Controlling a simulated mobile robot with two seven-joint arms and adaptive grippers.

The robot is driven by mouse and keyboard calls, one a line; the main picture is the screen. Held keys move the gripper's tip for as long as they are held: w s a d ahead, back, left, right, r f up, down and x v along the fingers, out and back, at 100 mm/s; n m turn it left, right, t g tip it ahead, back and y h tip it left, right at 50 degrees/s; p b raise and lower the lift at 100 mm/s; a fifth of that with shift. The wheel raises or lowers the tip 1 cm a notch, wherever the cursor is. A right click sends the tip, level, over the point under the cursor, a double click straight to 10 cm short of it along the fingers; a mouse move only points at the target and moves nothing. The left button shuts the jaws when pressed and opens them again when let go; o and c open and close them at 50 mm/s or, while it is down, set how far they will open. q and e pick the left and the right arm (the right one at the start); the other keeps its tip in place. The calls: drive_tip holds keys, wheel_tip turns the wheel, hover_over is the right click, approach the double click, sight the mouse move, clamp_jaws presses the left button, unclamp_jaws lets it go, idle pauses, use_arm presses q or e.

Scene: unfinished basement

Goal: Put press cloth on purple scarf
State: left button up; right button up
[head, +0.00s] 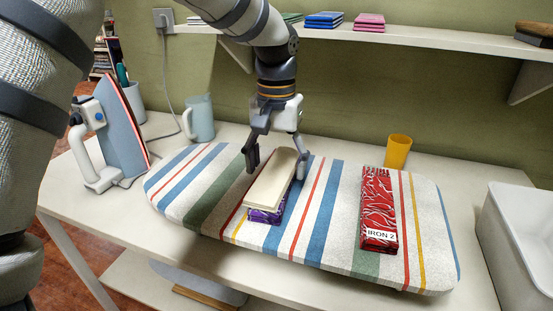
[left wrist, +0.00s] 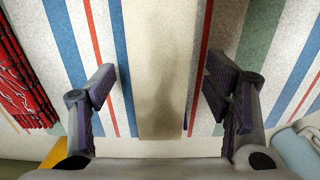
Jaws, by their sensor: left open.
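The press cloth (head: 271,179), a cream folded slab, lies on top of the purple scarf (head: 267,215) on the striped ironing board. The scarf's patterned purple edge shows under the cloth's near end. My left gripper (head: 277,168) points down with one finger on each side of the cloth, open and apart from it. In the left wrist view the cloth (left wrist: 164,65) runs between the open fingers with gaps on both sides. Only a thin purple sliver of the scarf shows there. My right gripper is not in view.
A red patterned cloth labelled IRON 2 (head: 378,220) lies on the right of the ironing board (head: 335,240). An iron (head: 122,125) stands at left, a blue mug (head: 200,118) and yellow cup (head: 396,151) behind. A white bin (head: 515,235) is at right. A shelf (head: 420,36) hangs above.

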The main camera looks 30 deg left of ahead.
sight(277, 171)
use_arm(q)
wheel_tip(277, 171, up, 12)
idle(0.3)
